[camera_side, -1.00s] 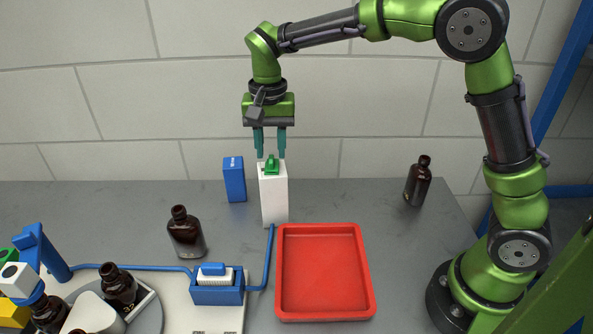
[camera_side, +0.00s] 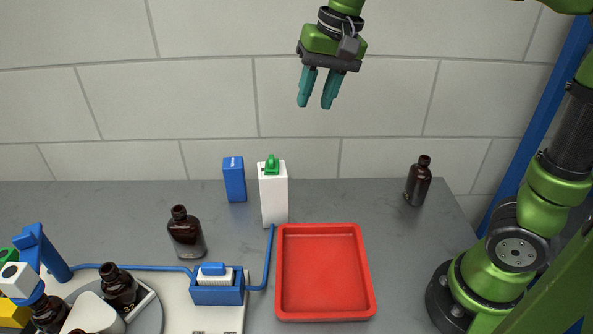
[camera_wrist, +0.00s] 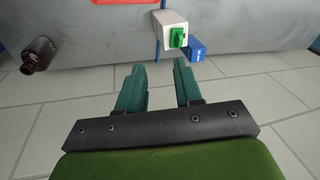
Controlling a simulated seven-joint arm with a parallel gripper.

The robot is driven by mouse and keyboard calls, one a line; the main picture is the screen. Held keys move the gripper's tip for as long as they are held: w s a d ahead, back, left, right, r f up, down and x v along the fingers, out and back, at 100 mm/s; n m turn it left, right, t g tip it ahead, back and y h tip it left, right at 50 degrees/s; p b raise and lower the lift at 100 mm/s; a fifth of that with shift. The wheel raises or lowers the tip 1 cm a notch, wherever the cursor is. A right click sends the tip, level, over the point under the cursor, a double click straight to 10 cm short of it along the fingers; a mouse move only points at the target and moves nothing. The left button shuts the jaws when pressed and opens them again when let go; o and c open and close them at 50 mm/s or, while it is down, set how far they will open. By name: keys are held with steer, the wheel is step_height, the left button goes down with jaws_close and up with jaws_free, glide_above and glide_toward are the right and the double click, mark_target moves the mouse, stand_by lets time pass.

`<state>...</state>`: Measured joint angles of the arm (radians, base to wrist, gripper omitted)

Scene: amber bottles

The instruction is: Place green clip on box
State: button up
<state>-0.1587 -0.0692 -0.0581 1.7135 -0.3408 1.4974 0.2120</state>
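The green clip (camera_side: 271,164) sits on top of the tall white box (camera_side: 273,197), which stands upright near the back of the table. In the wrist view the clip (camera_wrist: 177,38) also shows on the top face of the white box (camera_wrist: 168,20). My gripper (camera_side: 316,105) is open and empty. It is up and to the right of the box, well apart from it, with its teal fingers pointing down and slightly tilted. The wrist view shows a clear gap between the fingers (camera_wrist: 160,75).
A blue box (camera_side: 234,179) stands just left of the white box. A red tray (camera_side: 371,300) lies in front. Amber bottles stand at left (camera_side: 186,232) and right (camera_side: 418,181). A blue fixture (camera_side: 218,294) and a blue tube (camera_side: 268,262) are at front left. The air around my gripper is free.

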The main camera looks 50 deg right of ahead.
steer(key=s+d+f+n+t, duration=0.2)
steer(key=s+f+t, duration=0.2)
steer(key=s, duration=0.8)
step_height(320, 180, down, 2)
steer(key=shift+s+f+t+y, duration=0.25)
steer(key=shift+t+y, duration=0.05)
